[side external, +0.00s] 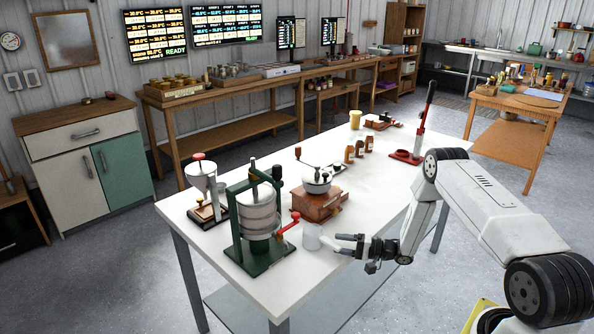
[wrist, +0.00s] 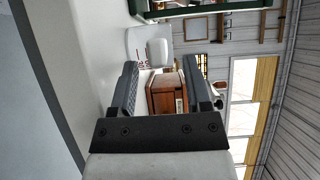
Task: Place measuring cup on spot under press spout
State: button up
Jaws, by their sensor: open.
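A clear measuring cup (side external: 312,237) stands upright on the white table near its front edge. In the wrist view the cup (wrist: 136,44) shows ahead of the fingertips, with its squarish handle toward me. My gripper (side external: 343,244) is open and empty, held low and level just right of the cup, apart from it. In the wrist view its two fingers (wrist: 160,78) are spread. The green press (side external: 258,215) with a pale cylinder stands left of the cup. Its green frame (wrist: 205,8) shows at the wrist view's top edge. The spout and the spot under it cannot be made out.
A wooden grinder (side external: 319,204) stands just behind the cup and also shows in the wrist view (wrist: 165,95). A red-handled lever (side external: 287,224) sticks out between press and cup. A dripper stand (side external: 205,190) is behind the press. The table's right middle (side external: 385,190) is clear.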

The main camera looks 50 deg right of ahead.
aim_at(334, 243)
jog(key=shift+x, duration=1.75)
grip_shut()
